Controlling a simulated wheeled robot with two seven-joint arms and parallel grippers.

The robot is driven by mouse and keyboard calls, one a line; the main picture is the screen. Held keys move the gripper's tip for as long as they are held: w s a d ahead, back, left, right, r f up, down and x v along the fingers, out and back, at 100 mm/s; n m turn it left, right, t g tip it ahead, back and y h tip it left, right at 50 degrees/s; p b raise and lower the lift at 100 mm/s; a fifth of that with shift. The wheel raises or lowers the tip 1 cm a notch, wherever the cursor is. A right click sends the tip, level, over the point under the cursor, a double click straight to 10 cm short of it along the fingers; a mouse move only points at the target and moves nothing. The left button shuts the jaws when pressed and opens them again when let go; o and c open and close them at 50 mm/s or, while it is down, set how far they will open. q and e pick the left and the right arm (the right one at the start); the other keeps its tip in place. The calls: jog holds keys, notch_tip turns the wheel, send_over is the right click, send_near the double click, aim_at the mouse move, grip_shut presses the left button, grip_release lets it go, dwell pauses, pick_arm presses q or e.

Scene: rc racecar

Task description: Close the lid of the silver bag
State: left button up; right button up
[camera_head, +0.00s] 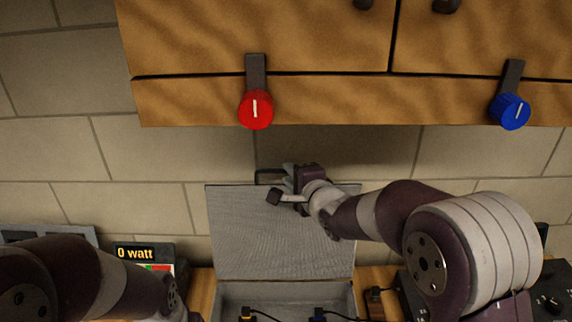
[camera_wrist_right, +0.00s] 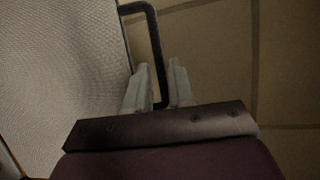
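The silver bag is an open grey case with its lid (camera_head: 280,235) standing upright against the back wall. Its tray (camera_head: 290,293) shows at the bottom of the head view. A dark handle (camera_head: 270,173) sticks up from the lid's top edge. My right gripper (camera_head: 281,182) is at this edge, by the handle. In the right wrist view the handle (camera_wrist_right: 152,30) passes between the two pale fingers (camera_wrist_right: 158,85), with small gaps beside it, so the gripper looks open around it. The lid (camera_wrist_right: 65,60) is left of the fingers. My left gripper is out of view; only its arm shows.
A wooden cabinet with a red knob (camera_head: 256,108) and a blue knob (camera_head: 510,110) hangs above the lid. A meter reading 0 watt (camera_head: 137,253) stands left of the bag. Cables with plugs (camera_head: 318,314) lie in the tray. Dark devices stand at right.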

aim_at(284, 172)
jog(key=x, duration=0.3)
jog(key=shift+s+a+r+p, duration=0.1)
jog(key=shift+a+p, duration=0.2)
jog(key=shift+a, duration=0.05)
jog(key=shift+w+a, duration=0.2)
jog(key=shift+a, duration=0.2)
jog(key=shift+w+d, duration=0.1)
jog(key=shift+d, duration=0.25)
jog(key=shift+a, duration=0.1)
grip_shut()
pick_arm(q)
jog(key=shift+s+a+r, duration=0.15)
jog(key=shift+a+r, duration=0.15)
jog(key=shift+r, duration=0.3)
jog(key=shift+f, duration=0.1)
pick_arm(e)
jog(key=shift+f, duration=0.2)
